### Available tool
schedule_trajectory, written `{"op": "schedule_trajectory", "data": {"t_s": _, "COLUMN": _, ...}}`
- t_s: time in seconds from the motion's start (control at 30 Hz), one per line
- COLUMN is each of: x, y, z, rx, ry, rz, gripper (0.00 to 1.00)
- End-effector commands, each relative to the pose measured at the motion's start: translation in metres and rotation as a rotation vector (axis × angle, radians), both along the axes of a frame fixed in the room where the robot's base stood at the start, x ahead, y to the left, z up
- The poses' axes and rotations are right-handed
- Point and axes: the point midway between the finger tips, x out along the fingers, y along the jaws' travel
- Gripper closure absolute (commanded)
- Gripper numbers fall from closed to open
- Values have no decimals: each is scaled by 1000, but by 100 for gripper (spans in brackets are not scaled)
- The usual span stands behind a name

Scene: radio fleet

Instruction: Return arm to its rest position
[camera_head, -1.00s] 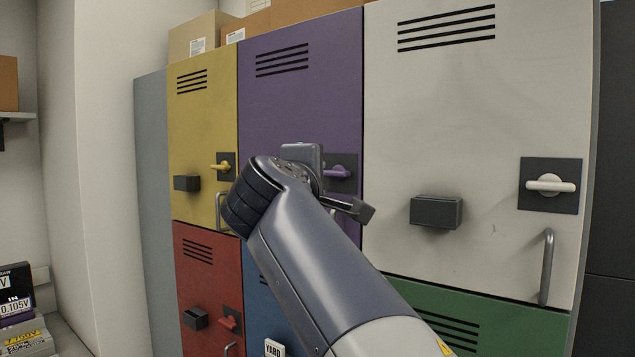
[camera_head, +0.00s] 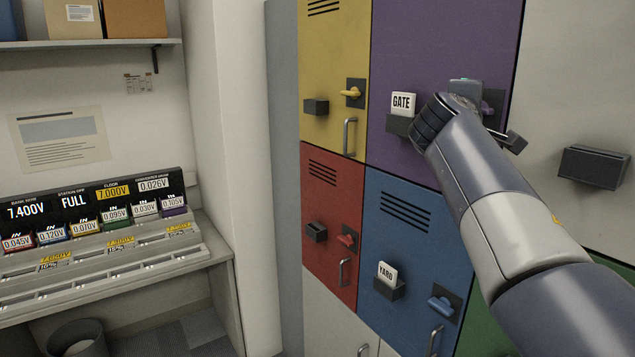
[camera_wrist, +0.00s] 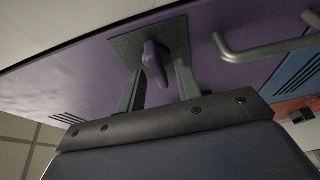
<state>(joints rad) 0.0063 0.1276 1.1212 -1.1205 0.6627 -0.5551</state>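My arm (camera_head: 515,235) reaches up from the lower right to the purple locker door (camera_head: 418,40). My gripper (camera_wrist: 160,70) is at that door's purple latch handle (camera_wrist: 155,63). In the wrist view its two fingers stand apart, one on each side of the handle, with a gap showing; contact is not clear. In the head view the wrist covers much of the handle, and one dark finger (camera_head: 515,140) shows to the right.
A GATE tag (camera_head: 402,103) sits in the purple door's holder, close left of my wrist. A YARD tag (camera_head: 387,272) is on the blue door (camera_head: 408,240). Bar handles and holders stick out from the doors. A charger desk (camera_head: 110,270) stands at the left.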

Motion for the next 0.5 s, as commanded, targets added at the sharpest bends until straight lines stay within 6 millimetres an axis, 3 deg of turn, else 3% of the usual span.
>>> {"op": "schedule_trajectory", "data": {"t_s": 0.5, "x": -7, "y": 6, "z": -1, "rx": -4, "ry": 3, "rz": 3, "gripper": 67}}
